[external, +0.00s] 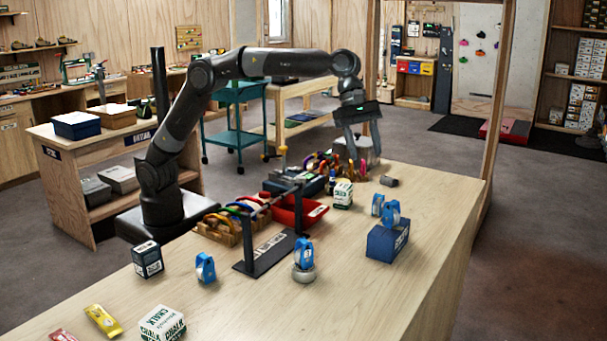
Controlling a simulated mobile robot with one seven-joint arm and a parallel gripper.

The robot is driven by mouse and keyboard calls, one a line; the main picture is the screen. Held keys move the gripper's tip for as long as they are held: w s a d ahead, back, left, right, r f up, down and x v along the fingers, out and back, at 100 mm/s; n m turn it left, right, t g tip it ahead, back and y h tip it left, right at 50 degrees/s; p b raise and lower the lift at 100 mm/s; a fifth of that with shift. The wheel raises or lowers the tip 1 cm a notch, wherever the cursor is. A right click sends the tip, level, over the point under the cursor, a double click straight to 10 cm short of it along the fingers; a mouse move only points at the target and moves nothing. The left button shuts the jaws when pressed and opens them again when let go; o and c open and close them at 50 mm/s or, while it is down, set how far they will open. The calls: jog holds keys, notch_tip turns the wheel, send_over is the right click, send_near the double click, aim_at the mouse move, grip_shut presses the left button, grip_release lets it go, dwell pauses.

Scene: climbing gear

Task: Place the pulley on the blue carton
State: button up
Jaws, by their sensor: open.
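A blue carton (384,244) stands on the wooden bench toward its right side. A blue pulley (391,214) appears to stand upright on top of it. Another blue pulley (377,204) shows just behind the carton, apparently on the bench. A third blue pulley (303,253) stands on a round grey puck (304,274), and one more (206,267) stands on the bench to the left. My gripper (364,160) is open and empty, pointing down above the far part of the bench, up and behind the carton and apart from it. No pulley shows between its fingers.
A black stand (265,252), red bin (297,214), wooden crate (216,231) and white-green box (343,195) fill the bench's middle. A dark box (147,259), chalk box (163,323) and yellow packet (103,320) are at left. The bench's right front is clear.

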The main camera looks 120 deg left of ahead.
jog(key=s+d+r+m, duration=0.25)
jog(key=s+m, duration=0.25)
jog(key=s, duration=0.4)
jog(key=s+d+r+m, duration=0.1)
jog(key=s+d+m, duration=0.2)
jog(key=s+m, duration=0.35)
jog(key=s+d+r+m, duration=0.1)
jog(key=s+d+m, duration=0.15)
jog(key=s, duration=0.75)
jog(key=s+f+m, duration=0.4)
jog(key=s, duration=0.3)
jog(key=s+d+f+m+y, duration=0.1)
jog(key=s+f+m, duration=0.2)
jog(key=s+m, duration=0.2)
jog(key=s+d+f+m+t, duration=0.1)
jog(key=s+f+m, duration=0.3)
jog(key=s, duration=0.6)
jog(key=shift+d+f+m, duration=0.25)
jog(key=shift+f+m, duration=0.1)
jog(key=shift+m, duration=0.25)
